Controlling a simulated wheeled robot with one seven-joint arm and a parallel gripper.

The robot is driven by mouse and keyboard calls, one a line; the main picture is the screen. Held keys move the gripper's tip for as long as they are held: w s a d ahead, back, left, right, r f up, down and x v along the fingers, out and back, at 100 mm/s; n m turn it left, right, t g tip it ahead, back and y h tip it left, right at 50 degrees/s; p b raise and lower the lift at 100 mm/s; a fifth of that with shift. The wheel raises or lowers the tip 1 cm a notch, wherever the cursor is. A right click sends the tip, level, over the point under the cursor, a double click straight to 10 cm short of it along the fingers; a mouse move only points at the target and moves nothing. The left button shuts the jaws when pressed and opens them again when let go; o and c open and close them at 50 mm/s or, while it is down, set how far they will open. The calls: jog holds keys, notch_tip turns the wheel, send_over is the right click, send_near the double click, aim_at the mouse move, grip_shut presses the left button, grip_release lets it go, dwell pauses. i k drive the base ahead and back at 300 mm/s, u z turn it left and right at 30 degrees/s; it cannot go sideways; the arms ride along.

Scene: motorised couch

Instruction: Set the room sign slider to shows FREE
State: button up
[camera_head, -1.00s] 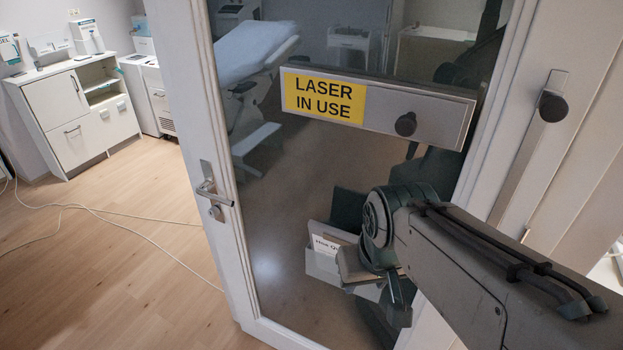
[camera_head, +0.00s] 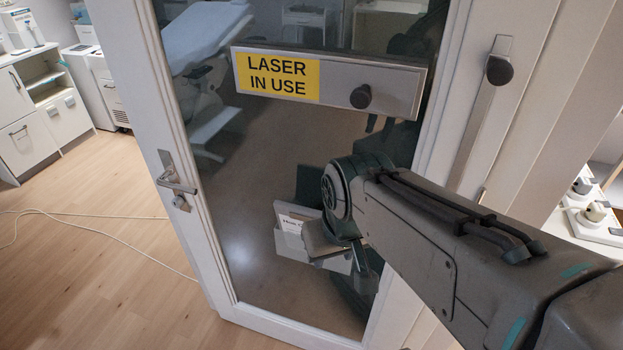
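The room sign (camera_head: 392,88) is a long grey-framed plate mounted across the upper part of the glass door. Its yellow left part reads LASER IN USE, and its right part is a plain grey cover. The dark round slider knob (camera_head: 361,96) sits on this cover, right of the yellow part. My arm reaches in from the lower right, below the sign. At its far end a dark narrow piece, which seems to be my gripper (camera_head: 366,284), hangs low before the glass, well below the knob and apart from it. Its fingers cannot be made out.
The white-framed door (camera_head: 132,120) has a lever handle (camera_head: 176,182) on its left. A dark knob on a vertical bar (camera_head: 480,110) is on the right frame. A leaflet box (camera_head: 290,240) shows low behind my arm. A cable (camera_head: 110,215) lies on the otherwise clear floor at left.

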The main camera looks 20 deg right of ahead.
aim_at(379, 90)
jog(key=u, duration=1.3)
jog(key=k, duration=0.4)
jog(key=z, duration=0.75)
